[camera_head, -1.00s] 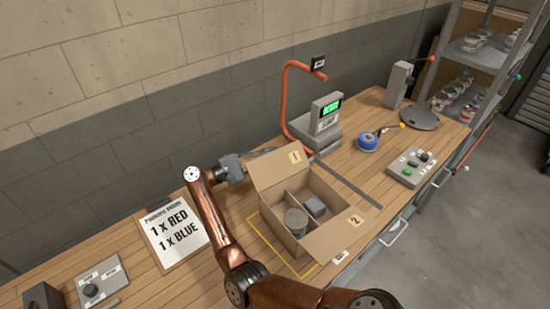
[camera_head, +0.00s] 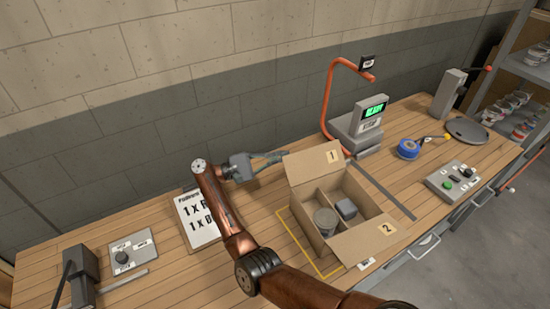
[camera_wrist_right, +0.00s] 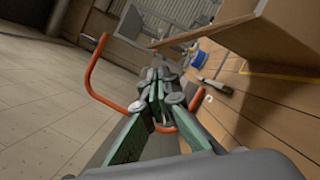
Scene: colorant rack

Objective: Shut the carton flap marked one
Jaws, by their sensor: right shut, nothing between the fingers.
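The open cardboard carton (camera_head: 322,248) stands on the bench. Its flap marked 1 (camera_head: 315,162) stands up along the back edge, and the flap marked 2 (camera_head: 362,243) leans outward at the front right. A grey can (camera_head: 326,221) and a grey block-like item (camera_head: 346,208) sit in separate compartments. My right gripper (camera_head: 280,156) is shut and empty, its fingertips close to the left end of flap 1; I cannot tell if they touch. In the wrist view its green fingers (camera_wrist_right: 155,100) are together, with carton cardboard (camera_wrist_right: 262,38) at upper right. My left gripper is not in view.
An orange bent pole (camera_head: 328,95) and a scale with a green display (camera_head: 368,115) stand behind the carton. A blue tape roll (camera_head: 408,149) and a button box (camera_head: 453,181) lie to the right. An order sheet (camera_head: 200,222) lies left. The wall runs behind the bench.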

